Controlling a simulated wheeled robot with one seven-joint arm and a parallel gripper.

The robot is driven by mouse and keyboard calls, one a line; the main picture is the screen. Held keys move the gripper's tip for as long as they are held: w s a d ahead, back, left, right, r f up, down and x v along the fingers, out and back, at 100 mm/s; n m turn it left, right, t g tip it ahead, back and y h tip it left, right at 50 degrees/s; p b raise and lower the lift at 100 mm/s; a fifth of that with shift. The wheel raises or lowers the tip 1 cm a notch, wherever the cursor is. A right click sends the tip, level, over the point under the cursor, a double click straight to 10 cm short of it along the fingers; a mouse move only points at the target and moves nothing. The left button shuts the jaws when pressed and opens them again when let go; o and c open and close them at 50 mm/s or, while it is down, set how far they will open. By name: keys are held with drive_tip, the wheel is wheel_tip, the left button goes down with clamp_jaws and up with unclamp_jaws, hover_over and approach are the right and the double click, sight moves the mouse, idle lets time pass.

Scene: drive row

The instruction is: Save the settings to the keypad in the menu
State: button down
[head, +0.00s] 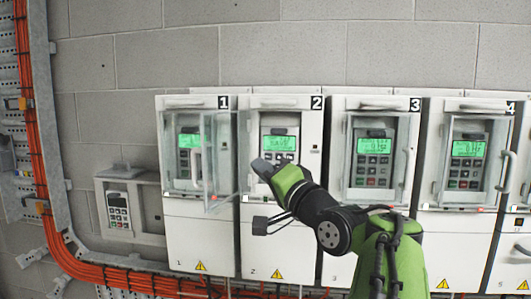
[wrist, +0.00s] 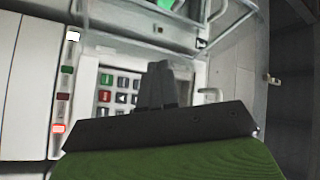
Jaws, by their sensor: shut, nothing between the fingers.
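Drive 2 (head: 285,215) is a white cabinet with a clear door (head: 221,160) that stands swung out to the left, so its keypad is uncovered. The keypad has a lit green screen (head: 279,143) with text too small to read. Its buttons (wrist: 118,90), dark, red and green, show in the wrist view. My gripper (head: 262,167) is shut and empty in front of the lower keypad and hides part of the buttons. In the wrist view its dark fingertips (wrist: 159,68) are together beside the button rows; I cannot tell whether they touch.
Drive 1 (head: 190,240), drive 3 (head: 365,230) and drive 4 (head: 455,235) stand alongside with lit screens; the doors of 3 and 4 look closed. A separate keypad (head: 118,210) sits in a grey holder at left. Orange cables (head: 60,250) run along the left and below.

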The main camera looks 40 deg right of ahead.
sight(259, 153)
drive_tip(key=w+d, duration=0.1)
drive_tip(key=w+d+p, duration=0.1)
drive_tip(key=d, duration=0.1)
drive_tip(key=w+d+p, duration=0.1)
drive_tip(key=shift+d, duration=0.25)
drive_tip(key=shift+d, duration=0.15)
idle(1.6)
drive_tip(key=shift+w+d, duration=0.2)
drive_tip(key=shift+d, duration=0.1)
drive_tip(key=shift+w+d, duration=0.2)
drive_tip(key=shift+d, duration=0.05)
idle(0.8)
drive_tip(key=shift+s+a+b, duration=0.5)
drive_tip(key=shift+a+b, duration=0.1)
drive_tip(key=shift+a, duration=0.05)
